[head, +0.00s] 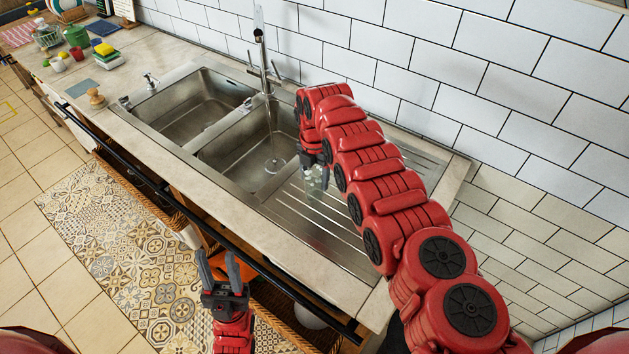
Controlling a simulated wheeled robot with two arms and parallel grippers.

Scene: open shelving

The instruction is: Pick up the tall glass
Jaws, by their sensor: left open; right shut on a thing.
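A clear glass (314,186) is at the left edge of the ribbed metal drainboard, beside the right-hand sink basin. My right gripper (314,170) comes down on it from above and is shut on its upper part. My red arm hides some of the drainboard behind it. Whether the glass still touches the drainboard is hard to tell. My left gripper (217,266) is open and empty, low in front of the counter, with its fingers pointing up.
The double sink (190,108) with a tall faucet (266,75) lies left of the glass. A wooden brush (96,98), a sponge (104,49) and several small items stand on the left counter. A black rail (200,218) runs along the front. The tiled wall is behind.

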